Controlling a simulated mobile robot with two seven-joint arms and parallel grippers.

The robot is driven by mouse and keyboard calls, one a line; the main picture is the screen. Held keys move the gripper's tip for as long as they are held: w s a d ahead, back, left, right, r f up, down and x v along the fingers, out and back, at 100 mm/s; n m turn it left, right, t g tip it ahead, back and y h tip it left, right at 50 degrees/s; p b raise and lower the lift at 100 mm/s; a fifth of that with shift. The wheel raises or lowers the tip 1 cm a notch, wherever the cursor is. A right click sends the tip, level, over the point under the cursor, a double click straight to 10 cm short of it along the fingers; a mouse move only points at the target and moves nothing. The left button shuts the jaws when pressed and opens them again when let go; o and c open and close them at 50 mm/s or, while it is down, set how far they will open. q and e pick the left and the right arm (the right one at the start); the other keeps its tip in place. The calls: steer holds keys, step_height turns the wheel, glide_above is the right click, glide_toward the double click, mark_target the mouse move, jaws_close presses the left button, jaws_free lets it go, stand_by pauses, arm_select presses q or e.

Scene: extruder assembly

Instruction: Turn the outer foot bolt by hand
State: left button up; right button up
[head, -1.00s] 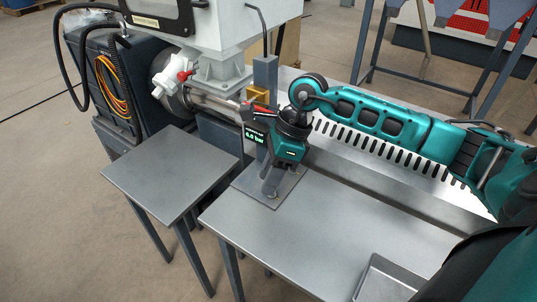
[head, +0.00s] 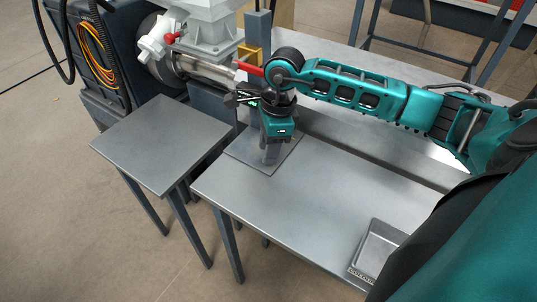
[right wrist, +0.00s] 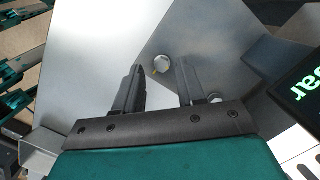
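My right gripper (head: 270,157) points down over the grey foot plate (head: 288,158) at the left end of the long table. In the right wrist view the gripper (right wrist: 159,66) is open. A small round silver bolt (right wrist: 161,64) on the plate shows between its two fingertips, with a gap on each side, so the fingers do not appear to clamp it. A second bolt (right wrist: 214,98) is partly hidden beside the right finger. In the head view the gripper hides the bolts. My left gripper is in neither view.
A small side table (head: 160,140) stands left of the long table (head: 310,215), across a narrow gap. A tray (head: 372,250) lies at the table's front. The extruder barrel (head: 205,68) and a post (head: 257,35) stand behind the gripper. A green-lettered display (right wrist: 307,84) is close at right.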

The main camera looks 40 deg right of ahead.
step_height(320, 180, down, 2)
steer(key=shift+a+f+b, duration=0.15)
steer(key=shift+f+b, duration=0.1)
steer(key=shift+b, duration=0.2)
steer(key=shift+w+d+r, duration=0.2)
steer(key=shift+r, duration=0.05)
steer(key=shift+s+f, duration=0.1)
jaws_close()
